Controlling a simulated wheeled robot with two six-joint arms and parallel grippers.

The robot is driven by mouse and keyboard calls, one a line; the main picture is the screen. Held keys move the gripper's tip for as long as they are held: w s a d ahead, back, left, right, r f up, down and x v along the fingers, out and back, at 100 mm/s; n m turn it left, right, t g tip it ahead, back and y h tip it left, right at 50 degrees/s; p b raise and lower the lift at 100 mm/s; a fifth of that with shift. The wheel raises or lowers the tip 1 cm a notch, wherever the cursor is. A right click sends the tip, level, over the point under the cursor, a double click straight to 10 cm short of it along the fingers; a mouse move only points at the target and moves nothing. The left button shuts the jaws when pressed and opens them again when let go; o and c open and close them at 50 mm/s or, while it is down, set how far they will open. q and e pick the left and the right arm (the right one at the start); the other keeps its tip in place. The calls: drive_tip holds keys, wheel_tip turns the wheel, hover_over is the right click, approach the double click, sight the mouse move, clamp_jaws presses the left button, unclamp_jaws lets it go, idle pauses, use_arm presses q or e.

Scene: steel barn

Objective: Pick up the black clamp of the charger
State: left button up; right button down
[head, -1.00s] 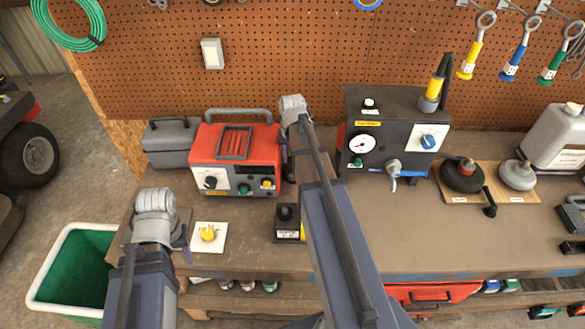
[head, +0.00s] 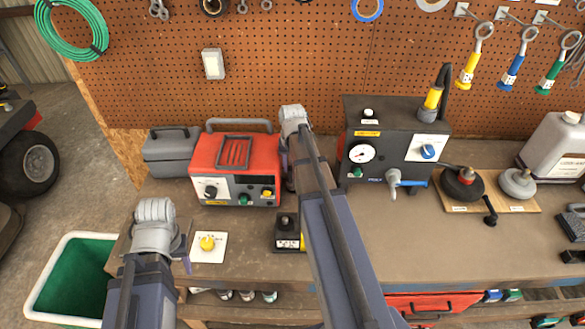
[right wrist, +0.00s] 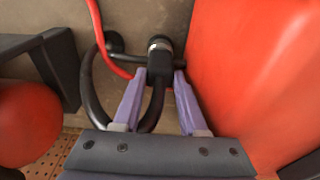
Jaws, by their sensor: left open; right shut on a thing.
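A black gauge unit (head: 390,140) stands close to the right of my right arm. A yellow button on a white plate (head: 209,247) and a small black block (head: 287,232) lie in front. A red cable (right wrist: 100,40) passes near the clamp.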

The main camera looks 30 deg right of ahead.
wheel_tip(320, 180, up, 18)
drive_tip(key=p, duration=1.7)
drive_tip(key=shift+p, duration=0.3)
drive_tip(key=shift+s+f, duration=0.1)
drive_tip(key=shift+f, duration=0.05)
